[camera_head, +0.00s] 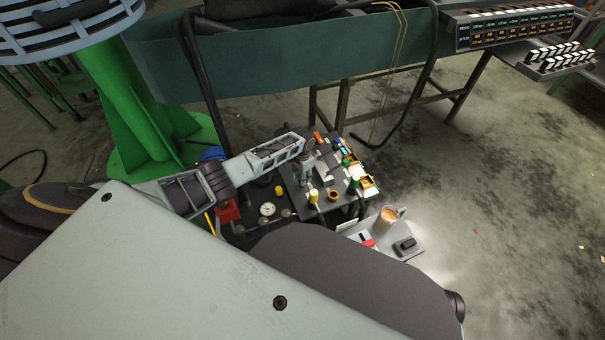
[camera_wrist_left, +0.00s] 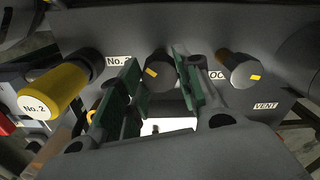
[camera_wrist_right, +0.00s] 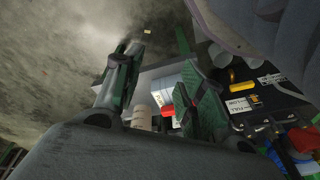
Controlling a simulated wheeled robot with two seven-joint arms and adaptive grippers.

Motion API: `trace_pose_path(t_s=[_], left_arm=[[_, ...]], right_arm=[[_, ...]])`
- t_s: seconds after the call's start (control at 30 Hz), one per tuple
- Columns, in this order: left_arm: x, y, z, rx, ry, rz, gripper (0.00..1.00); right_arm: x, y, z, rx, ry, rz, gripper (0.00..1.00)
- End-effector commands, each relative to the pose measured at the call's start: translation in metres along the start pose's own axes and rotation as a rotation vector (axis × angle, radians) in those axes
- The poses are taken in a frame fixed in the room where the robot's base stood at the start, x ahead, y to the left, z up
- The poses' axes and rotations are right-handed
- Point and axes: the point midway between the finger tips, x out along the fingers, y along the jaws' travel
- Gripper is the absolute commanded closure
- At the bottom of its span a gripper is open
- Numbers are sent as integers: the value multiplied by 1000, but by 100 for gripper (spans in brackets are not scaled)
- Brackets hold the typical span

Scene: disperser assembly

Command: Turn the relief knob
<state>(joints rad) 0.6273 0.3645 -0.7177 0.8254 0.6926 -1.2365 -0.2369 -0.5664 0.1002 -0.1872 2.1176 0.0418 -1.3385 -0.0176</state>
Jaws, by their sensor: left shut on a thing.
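In the left wrist view, a dark round knob (camera_wrist_left: 160,75) with a yellow mark sits on a grey panel. The green-padded fingers of my left gripper (camera_wrist_left: 157,88) are around it, shut on it. Its label is hidden, so I cannot read whether it is the relief knob. A second dark knob (camera_wrist_left: 242,72) with a yellow mark is to the right, near a VENT label (camera_wrist_left: 266,106). In the head view my left gripper (camera_head: 305,170) is at the panel block. My right gripper (camera_wrist_right: 162,92) is open in the right wrist view, with no object clearly held.
A yellow No.2 handle (camera_wrist_left: 52,92) sticks out left of the held knob. Open floor lies to the right.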

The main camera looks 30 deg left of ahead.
Motion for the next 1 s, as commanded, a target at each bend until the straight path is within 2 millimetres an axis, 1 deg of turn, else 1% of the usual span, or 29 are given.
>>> trace_pose_path(t_s=[0.03, 0.2, 0.4, 0.9, 0.93, 1.0], left_arm=[[0, 3, 1, -29, -4, 5, 90], [0, 3, 1, -126, -5, 5, 90], [1, 2, 1, -198, -4, 4, 90], [2, 2, 2, -222, -5, 4, 90], [2, 2, 2, -222, -5, 4, 64], [2, 2, 1, -222, -4, 4, 55]], right_arm=[[1, 1, 1, 1, -8, 2, 60], [10, 3, 6, 2, -27, 7, 60], [17, 4, 10, 3, -40, 10, 60], [20, 5, 13, 2, -48, 11, 60], [20, 5, 13, 2, -48, 11, 60], [20, 5, 13, 2, -47, 11, 60]])
